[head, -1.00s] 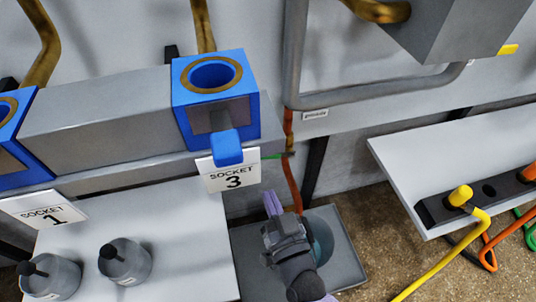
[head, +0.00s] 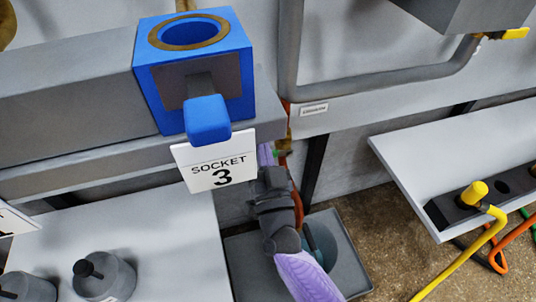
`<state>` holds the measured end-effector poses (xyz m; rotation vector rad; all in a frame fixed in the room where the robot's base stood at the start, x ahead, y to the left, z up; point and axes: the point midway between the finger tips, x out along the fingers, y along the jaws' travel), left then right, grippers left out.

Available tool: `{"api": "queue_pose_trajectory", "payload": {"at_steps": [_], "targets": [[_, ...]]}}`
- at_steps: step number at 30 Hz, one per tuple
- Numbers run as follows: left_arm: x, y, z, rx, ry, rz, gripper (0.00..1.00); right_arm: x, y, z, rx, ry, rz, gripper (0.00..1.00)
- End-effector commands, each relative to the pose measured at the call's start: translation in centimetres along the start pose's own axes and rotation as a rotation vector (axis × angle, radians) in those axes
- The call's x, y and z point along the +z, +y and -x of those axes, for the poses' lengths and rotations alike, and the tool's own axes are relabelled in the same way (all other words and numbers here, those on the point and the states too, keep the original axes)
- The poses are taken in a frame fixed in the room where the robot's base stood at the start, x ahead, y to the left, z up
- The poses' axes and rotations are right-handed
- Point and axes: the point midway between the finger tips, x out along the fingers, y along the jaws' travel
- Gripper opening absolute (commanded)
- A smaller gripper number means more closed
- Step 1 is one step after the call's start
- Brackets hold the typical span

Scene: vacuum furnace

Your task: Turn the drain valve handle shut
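The arm coming in from the bottom, slightly right of centre, seems to be my right one. Its gripper (head: 267,155) has purple fingers pointing up at the handle, with the tips overlapping it in the view. I cannot tell whether they touch it or how far apart they are. My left gripper is not in view.
A blue socket block (head: 237,72) with a "SOCKET 3" sign (head: 213,165) overhangs close to the gripper's left. A grey bucket (head: 345,255) stands in a tray below. A white shelf (head: 400,150) with a yellow plug (head: 474,193) is at right. Capped grey containers (head: 113,280) stand lower left.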

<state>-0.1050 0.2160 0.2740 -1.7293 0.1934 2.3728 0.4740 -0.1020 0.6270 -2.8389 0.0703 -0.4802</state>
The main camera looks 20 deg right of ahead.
Motion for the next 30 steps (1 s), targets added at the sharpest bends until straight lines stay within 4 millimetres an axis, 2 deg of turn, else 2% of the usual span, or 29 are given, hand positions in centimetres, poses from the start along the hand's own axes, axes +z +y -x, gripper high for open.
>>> {"api": "queue_pose_trajectory", "payload": {"at_steps": [2, 12, 21, 30], "targets": [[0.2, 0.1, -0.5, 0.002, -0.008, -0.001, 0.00, 0.6, 0.1, 0.2, 0.001, -0.001, 0.000, 0.00], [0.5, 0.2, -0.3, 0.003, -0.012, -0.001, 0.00, 0.5, -0.1, 0.2, -0.001, 0.002, 0.003, 0.00], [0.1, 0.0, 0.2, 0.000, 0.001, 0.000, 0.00, 2.4, -0.3, 0.8, -0.098, 0.002, 0.276, 0.00], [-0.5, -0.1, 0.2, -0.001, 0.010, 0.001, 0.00, 2.4, -0.4, 0.9, -0.099, 0.002, 0.281, 0.00]]}}
